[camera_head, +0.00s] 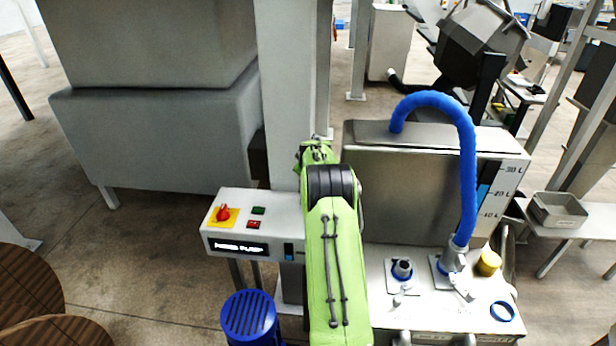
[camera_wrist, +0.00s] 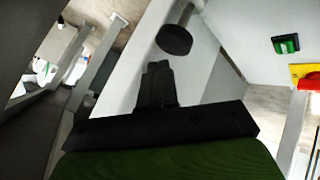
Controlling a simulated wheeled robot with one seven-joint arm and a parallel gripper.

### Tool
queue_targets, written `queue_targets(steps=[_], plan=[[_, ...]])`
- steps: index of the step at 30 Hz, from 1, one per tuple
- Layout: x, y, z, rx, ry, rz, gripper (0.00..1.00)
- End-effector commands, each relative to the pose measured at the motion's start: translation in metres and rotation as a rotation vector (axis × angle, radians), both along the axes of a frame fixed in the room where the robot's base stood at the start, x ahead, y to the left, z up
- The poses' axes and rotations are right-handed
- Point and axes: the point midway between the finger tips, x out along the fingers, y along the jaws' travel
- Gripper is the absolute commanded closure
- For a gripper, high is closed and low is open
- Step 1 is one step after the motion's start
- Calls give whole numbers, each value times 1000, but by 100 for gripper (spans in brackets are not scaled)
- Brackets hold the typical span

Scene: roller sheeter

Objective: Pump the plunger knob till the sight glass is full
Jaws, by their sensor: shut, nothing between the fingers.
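Depth is hard to judge. In the head view, my green arm hides the gripper and the knob. A taller level strip (camera_head: 484,190) is on the tank. I cannot tell which is the sight glass.
The control box carries a red knob (camera_head: 223,213) on a yellow plate, a green button (camera_head: 258,210) and a red button (camera_head: 253,224). The steel tank (camera_head: 400,180) stands to the right with a blue hose (camera_head: 467,140). A blue motor (camera_head: 249,318) sits below the box.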

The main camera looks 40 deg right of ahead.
Motion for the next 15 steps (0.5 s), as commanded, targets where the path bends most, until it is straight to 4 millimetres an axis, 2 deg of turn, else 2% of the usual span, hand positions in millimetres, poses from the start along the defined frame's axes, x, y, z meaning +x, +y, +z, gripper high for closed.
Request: queue_targets(steps=[9, 15], plan=[[0, 0, 0, 0, 0, 0, 100], [0, 0, -9, 0, 0, 2, 100]])
